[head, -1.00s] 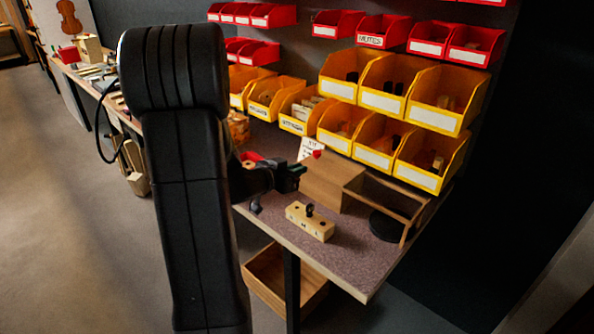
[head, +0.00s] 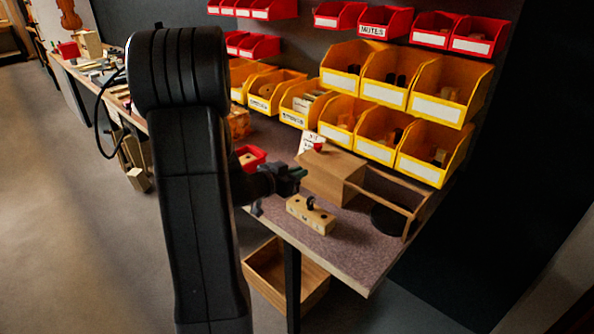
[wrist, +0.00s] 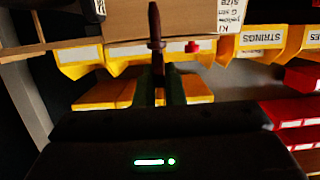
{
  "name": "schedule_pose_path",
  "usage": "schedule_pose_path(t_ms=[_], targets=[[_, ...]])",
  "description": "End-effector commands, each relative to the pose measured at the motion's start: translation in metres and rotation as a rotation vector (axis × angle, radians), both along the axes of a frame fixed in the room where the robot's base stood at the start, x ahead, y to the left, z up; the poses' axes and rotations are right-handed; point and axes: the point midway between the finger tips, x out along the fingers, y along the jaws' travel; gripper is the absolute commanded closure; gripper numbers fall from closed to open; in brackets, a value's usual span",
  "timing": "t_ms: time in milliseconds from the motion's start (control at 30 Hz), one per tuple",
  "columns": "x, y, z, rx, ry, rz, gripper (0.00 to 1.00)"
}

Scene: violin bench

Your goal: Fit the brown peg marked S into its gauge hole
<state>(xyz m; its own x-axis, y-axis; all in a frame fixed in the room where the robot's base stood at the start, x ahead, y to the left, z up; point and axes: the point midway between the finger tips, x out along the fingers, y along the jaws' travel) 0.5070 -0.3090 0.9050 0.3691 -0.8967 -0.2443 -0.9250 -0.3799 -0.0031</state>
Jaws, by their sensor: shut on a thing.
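The wooden gauge block (head: 311,215) lies on the speckled bench top, with faint letters on its front face. A dark upright piece (head: 310,202) stands at its top; I cannot tell whether it is a peg in a hole. My gripper (head: 300,177) is just above and behind the block's left end. In the wrist view my gripper (wrist: 160,85) is shut on the brown peg (wrist: 155,28), which sticks out beyond the fingertips. The peg's S mark cannot be read. In the head view the peg cannot be made out, and the hole for it is not clear.
A brown wooden box (head: 333,177) stands close behind the block. An open wooden frame (head: 405,203) with a black round thing (head: 388,220) is to its right. A red tray (head: 250,158) lies behind my gripper. Yellow bins (head: 425,170) line the back. The bench's front right is clear.

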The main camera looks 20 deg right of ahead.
Motion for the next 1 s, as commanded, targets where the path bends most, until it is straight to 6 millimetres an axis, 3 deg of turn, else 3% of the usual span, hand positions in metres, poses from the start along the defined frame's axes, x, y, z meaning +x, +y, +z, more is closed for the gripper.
schedule_pose_path(t_ms=[33,233,1000], targets=[[0.0,0.0,-0.009,0.001,0.001,0.0,1.0],[0.0,0.0,-0.02,0.0,0.0,0.0,1.0],[0.0,0.0,-0.02,0.001,0.0,0.0,1.0]])
